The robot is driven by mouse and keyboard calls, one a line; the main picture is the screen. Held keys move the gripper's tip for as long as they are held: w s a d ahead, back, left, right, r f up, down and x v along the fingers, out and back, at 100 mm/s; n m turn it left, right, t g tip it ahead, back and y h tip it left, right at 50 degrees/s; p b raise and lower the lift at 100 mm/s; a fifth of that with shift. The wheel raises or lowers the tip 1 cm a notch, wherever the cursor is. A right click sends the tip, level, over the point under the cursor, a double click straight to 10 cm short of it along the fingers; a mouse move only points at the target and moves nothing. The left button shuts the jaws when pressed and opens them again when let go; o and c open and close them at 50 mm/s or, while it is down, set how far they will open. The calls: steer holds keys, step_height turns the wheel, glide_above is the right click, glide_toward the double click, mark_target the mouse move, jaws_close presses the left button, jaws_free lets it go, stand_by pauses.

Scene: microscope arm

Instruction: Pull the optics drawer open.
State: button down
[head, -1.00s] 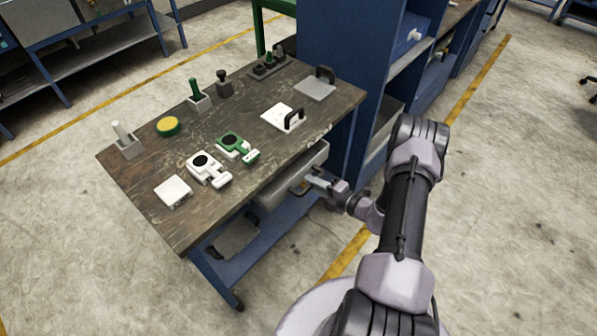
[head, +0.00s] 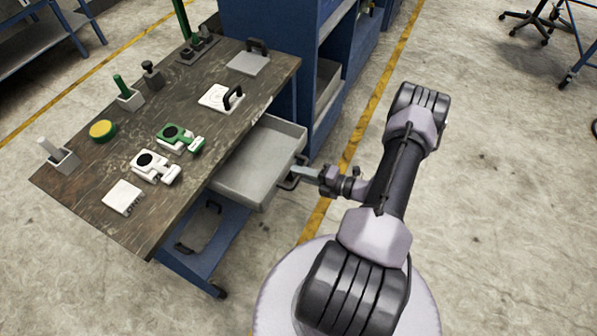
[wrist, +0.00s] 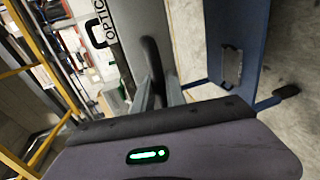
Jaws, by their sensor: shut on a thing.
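The optics drawer (head: 262,160) is a grey tray under the wooden workbench. It stands well out from the bench, and its inside shows empty in the head view. Its front, with the letters "OPTIC" on a label, shows in the wrist view (wrist: 140,30). My gripper (head: 297,174) is at the drawer's front, shut on the dark drawer handle (head: 288,182). In the wrist view the two fingers (wrist: 158,92) close around the dark handle (wrist: 153,62); the exact contact is partly hidden.
On the workbench (head: 190,90) are a green device (head: 178,138), a white device (head: 155,166), a yellow round pad (head: 102,130) and several other pieces. A lower blue shelf (head: 215,240) holds a grey panel with a handle. Open floor lies right of the drawer.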

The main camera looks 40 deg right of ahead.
steer(key=c, duration=1.4)
jaws_free()
steer(key=shift+o, duration=0.2)
steer(key=p+v, duration=0.3)
steer(key=v, duration=1.4)
steer(key=shift+s, duration=0.2)
